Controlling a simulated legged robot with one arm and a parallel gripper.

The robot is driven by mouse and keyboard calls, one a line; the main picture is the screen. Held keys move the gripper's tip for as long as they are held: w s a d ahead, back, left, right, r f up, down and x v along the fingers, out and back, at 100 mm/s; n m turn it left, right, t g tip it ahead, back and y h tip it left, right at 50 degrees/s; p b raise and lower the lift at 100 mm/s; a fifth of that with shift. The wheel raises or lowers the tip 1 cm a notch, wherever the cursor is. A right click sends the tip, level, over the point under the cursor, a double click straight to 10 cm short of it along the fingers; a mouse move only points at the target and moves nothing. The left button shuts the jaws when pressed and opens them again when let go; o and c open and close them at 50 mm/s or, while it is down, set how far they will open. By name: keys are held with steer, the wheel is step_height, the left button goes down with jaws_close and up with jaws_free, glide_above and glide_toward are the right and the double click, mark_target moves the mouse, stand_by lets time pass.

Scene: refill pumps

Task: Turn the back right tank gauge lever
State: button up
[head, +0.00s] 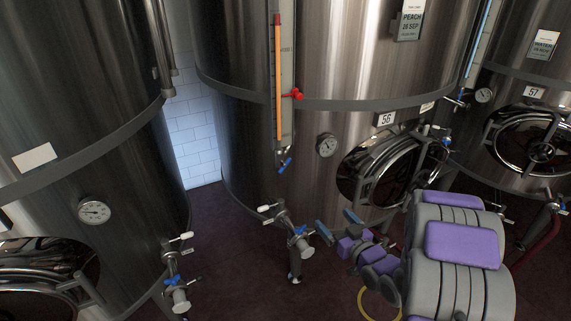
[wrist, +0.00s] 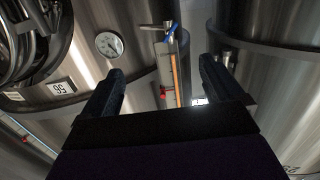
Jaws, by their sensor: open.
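A gauge tube (head: 278,85) with an orange column runs down the middle tank, which bears the number plate 56 (head: 386,119). A small blue lever (head: 285,165) sits at its lower end, and a red fitting (head: 293,94) is higher up. A second gauge (head: 483,38) with a blue lever (head: 462,96) stands on the right, near tank 57. My gripper (head: 337,223) is open and empty, low and to the right of the middle gauge. In the wrist view, turned upside down, the blue lever (wrist: 172,31) shows between the open fingers (wrist: 161,68), apart from them.
Valves with blue handles (head: 298,231) project from the middle tank's base, close left of my gripper. A round hatch (head: 378,170) and a dial (head: 327,145) are on that tank. A left tank (head: 90,150) stands nearby. Dark floor (head: 235,270) is clear between them.

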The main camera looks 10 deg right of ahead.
steer(key=p+v, duration=0.8)
steer(key=p, duration=0.1)
stand_by(0.4)
steer(key=shift+s+d, duration=0.1)
